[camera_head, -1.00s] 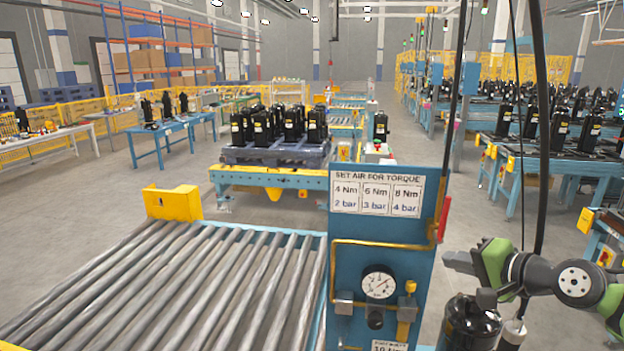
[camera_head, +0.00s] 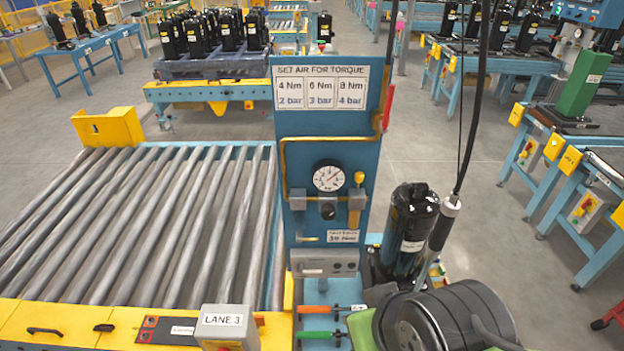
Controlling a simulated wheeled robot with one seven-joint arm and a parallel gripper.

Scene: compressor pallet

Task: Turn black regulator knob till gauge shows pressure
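The black regulator knob (camera_head: 327,210) sits on the blue panel (camera_head: 300,238), below the round white pressure gauge (camera_head: 328,176). The gauge's needle is too small to read surely. A torque chart (camera_head: 320,88) at the panel top pairs 4 Nm with 2 bar, 6 Nm with 3 bar and 8 Nm with 4 bar. A small label (camera_head: 342,237) under the knob seems to read 10 Nm. My arm's dark joint and a green part show at the bottom, below and right of the knob and apart from it. My gripper's fingers cannot be made out.
A black compressor (camera_head: 408,232) stands right of the panel. A hanging tool (camera_head: 444,224) on a cable is close to my arm. The roller conveyor (camera_head: 150,220) fills the left.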

